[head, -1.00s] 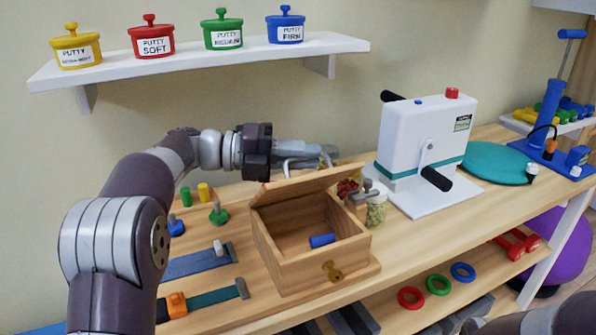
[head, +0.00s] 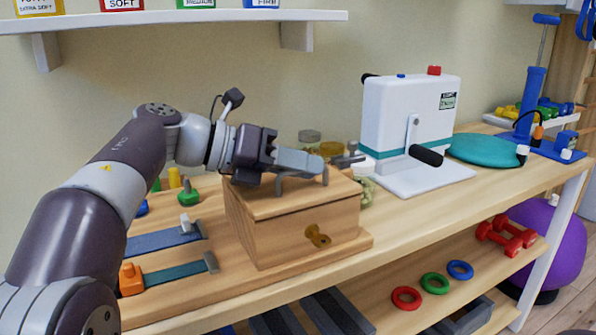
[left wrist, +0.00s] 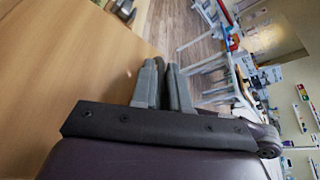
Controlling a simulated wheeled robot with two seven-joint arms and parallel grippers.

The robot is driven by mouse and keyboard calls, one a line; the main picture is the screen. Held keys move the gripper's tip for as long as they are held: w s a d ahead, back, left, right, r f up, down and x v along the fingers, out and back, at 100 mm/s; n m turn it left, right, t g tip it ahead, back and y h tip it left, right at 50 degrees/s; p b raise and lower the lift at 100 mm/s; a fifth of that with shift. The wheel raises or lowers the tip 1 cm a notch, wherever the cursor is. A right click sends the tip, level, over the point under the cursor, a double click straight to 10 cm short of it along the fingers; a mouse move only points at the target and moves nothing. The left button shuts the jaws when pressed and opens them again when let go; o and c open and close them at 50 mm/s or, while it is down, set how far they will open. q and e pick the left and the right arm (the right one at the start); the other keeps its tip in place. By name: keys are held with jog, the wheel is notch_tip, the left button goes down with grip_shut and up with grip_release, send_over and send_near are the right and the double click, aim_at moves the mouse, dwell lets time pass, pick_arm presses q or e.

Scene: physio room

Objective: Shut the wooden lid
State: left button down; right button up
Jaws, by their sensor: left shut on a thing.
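The wooden lid (head: 292,197) lies down flat on the wooden box (head: 290,236), with no visible gap at the front. A brass latch (head: 317,236) is on the box's front face. My left gripper (head: 302,180) lies over the lid's top, its fingers touching or very near the wood. In the left wrist view its fingers (left wrist: 164,84) are close together beside a wooden surface, which looks like the lid (left wrist: 85,75). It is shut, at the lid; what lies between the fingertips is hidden. The box's inside is hidden. My right gripper is not in view.
A white crank machine (head: 410,115) stands right of the box, with jars (head: 330,150) behind the lid. Strap boards (head: 165,242) lie left of the box. A white shelf (head: 180,20) hangs above. The bench's right front is clear.

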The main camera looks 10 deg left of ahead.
pick_arm(q)
jog(key=shift+s+f, duration=0.1)
jog(key=shift+f, duration=0.25)
jog(key=shift+f+b, duration=0.15)
jog(key=shift+b, duration=0.15)
jog(key=c, duration=1.2)
grip_release()
jog(key=shift+s+a+r, duration=0.1)
jog(key=shift+r, duration=0.15)
jog(key=p+v, duration=0.4)
jog(key=v, duration=0.8)
jog(key=shift+s, duration=0.25)
